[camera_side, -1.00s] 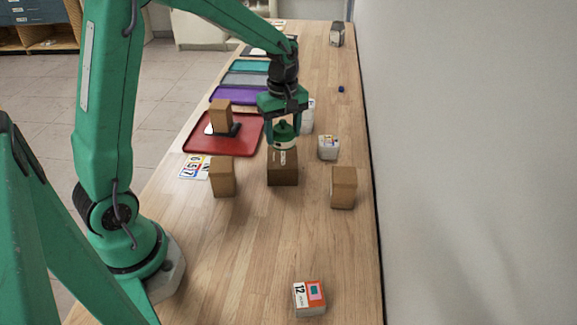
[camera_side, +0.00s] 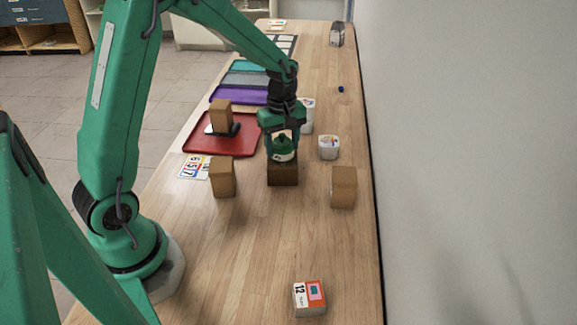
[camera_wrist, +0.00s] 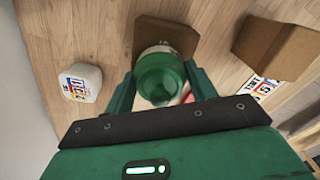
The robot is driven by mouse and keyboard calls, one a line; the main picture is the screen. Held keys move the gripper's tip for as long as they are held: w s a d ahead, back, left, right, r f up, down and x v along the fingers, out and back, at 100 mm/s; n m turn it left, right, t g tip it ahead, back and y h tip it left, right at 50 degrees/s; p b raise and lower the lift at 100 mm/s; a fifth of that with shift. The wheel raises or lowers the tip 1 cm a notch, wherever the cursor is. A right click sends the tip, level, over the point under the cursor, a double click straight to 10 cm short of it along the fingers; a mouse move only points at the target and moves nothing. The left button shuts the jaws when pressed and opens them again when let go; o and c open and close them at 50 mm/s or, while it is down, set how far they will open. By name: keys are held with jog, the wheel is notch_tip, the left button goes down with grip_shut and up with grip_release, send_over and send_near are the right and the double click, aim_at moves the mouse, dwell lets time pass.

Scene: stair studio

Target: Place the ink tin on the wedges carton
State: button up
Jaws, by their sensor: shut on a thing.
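The ink tin (camera_side: 283,155), white with a green top, is held upright in my gripper (camera_side: 282,145). In the wrist view the tin (camera_wrist: 160,75) sits between the two fingers (camera_wrist: 162,82). A dark brown carton (camera_side: 283,176) is directly below it, and its top (camera_wrist: 148,35) shows partly behind the tin in the wrist view. The tin's base is at or just above the carton's top; I cannot tell whether they touch. Two lighter brown cartons stand left (camera_side: 222,178) and right (camera_side: 343,187) of it. I cannot read which carton is marked wedges.
A red tray (camera_side: 240,143) with a brown box (camera_side: 221,114) on a dark stand lies to the left. A white container (camera_side: 328,147) stands close on the right. An orange and white box (camera_side: 309,297) is near the front. The front middle of the table is clear.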

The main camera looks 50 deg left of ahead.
jog(key=shift+f, duration=0.1)
jog(key=o, duration=1.2)
jog(key=shift+o, duration=0.2)
notch_tip(320, 180, up, 12)
jog(key=shift+r, duration=0.25)
